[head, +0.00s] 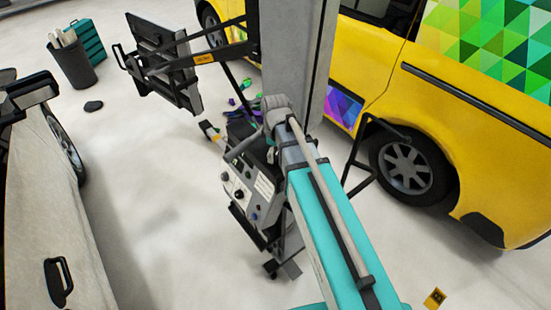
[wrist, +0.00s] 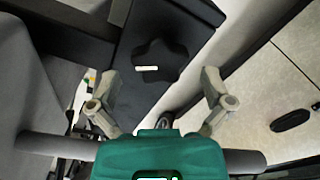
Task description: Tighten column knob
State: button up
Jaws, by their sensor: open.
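A dark, lobed star-shaped knob (wrist: 160,61) with a short white mark sits on a dark block in the wrist view. My gripper (wrist: 160,76) is open, with one grey finger to the left of the knob and one to the right. Both fingers appear apart from it, and nothing is held. How far the knob lies beyond the fingertips is hard to tell. In the head view, a wheeled stand with a grey control box (head: 247,192) is beside my teal arm. My arm hides part of the stand, and I cannot make out the knob there.
A yellow van (head: 385,95) is parked at the right, next to a grey pillar (head: 290,55). A dark panel (head: 165,62) on a jointed arm hangs at upper left. A pale vehicle (head: 45,200) is at left. A dark bin (head: 73,64) stands behind. Floor at lower left is clear.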

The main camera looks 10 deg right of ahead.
jog(key=shift+f+b, duration=0.35)
jog(key=shift+f, duration=0.25)
jog(key=c, duration=1)
jog(key=shift+c, duration=0.2)
